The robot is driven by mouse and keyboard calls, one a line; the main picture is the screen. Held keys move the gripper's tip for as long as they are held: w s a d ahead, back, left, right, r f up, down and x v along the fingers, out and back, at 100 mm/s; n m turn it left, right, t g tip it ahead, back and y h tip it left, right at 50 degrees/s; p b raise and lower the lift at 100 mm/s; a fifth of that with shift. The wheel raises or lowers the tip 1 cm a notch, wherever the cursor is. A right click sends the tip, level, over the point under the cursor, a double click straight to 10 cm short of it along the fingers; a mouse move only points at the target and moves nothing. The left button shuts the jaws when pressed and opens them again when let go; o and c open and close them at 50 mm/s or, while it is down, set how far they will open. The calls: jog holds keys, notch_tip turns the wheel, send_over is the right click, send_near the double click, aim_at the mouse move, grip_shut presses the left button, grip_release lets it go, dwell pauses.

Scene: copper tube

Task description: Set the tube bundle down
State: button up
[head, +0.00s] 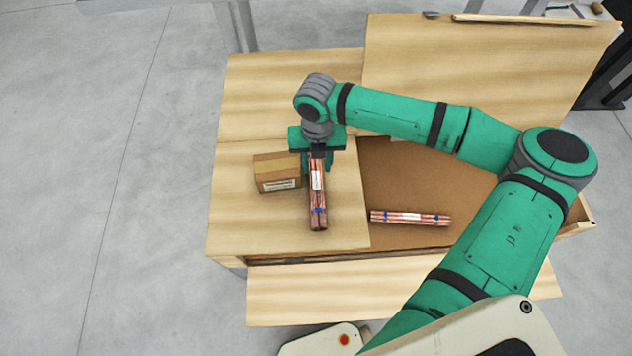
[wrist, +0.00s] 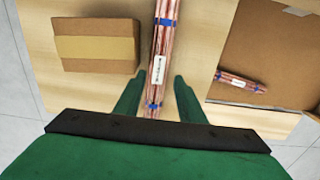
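One copper tube bundle (head: 318,195) with blue bands and a white label is on or just above the left wooden top of the workbench, pointing toward the front edge. My gripper (head: 318,155) is over its far end. In the wrist view the bundle (wrist: 162,50) runs between the two green fingers of my gripper (wrist: 158,80), with a narrow gap seen beside it, so the fingers look open around it. A second copper tube bundle (head: 410,218) lies in the brown recessed bin (head: 425,180) to the right; it also shows in the wrist view (wrist: 242,81).
A cardboard box (head: 277,172) stands close to the left of the bundle at my gripper; it also shows in the wrist view (wrist: 95,45). The wooden top (head: 235,225) is clear at the front left. A raised panel (head: 480,70) stands behind the bin.

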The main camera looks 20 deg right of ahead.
aim_at(317, 180)
jog(key=shift+a+f, duration=0.1)
jog(key=shift+f, duration=0.45)
jog(key=shift+s+f, duration=0.1)
jog(key=shift+f, duration=0.35)
notch_tip(317, 180, down, 4)
jog(key=shift+s+a+f, duration=0.1)
jog(key=shift+a, duration=0.05)
jog(key=shift+f, duration=0.25)
grip_shut()
